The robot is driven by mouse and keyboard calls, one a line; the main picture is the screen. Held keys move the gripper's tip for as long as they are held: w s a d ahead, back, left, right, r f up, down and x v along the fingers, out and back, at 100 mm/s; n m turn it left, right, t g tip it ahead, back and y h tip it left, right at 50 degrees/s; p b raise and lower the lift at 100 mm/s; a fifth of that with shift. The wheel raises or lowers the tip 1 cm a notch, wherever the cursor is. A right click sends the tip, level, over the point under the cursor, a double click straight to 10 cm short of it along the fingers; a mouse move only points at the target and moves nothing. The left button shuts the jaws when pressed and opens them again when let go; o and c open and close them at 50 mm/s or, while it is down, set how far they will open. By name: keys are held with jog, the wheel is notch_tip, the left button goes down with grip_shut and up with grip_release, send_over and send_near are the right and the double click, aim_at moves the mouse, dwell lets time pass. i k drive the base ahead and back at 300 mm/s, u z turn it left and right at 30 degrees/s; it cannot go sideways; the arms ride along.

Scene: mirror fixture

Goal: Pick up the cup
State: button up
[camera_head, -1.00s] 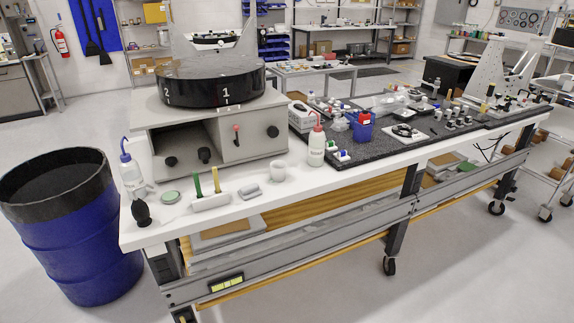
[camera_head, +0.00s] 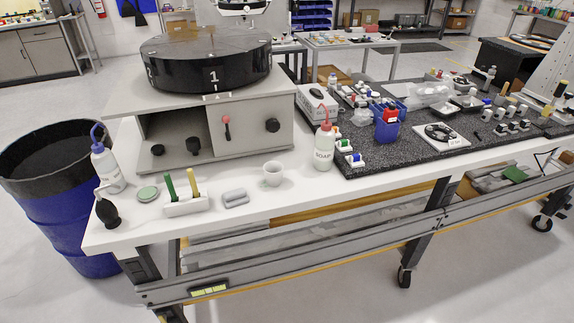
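A small white cup (camera_head: 272,174) stands upright on the white table (camera_head: 240,216), in front of the grey machine. A white bottle with a red cap, labelled soap (camera_head: 324,147), stands to its right. A small grey block (camera_head: 235,198) lies to its left, nearer the table's front edge. A blue container (camera_head: 388,124) with red contents stands farther right on the black mat. My gripper is not in view.
The grey machine (camera_head: 204,129) with a black round top stands behind the cup. A white holder (camera_head: 186,205) with a green and a yellow stick, a black bulb (camera_head: 106,209) and a blue-topped bottle (camera_head: 106,166) are at left. A blue drum (camera_head: 60,215) stands beside the table.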

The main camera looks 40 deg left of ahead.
aim_at(273, 170)
jog(key=i, duration=2.05)
jog(key=u, duration=3.6)
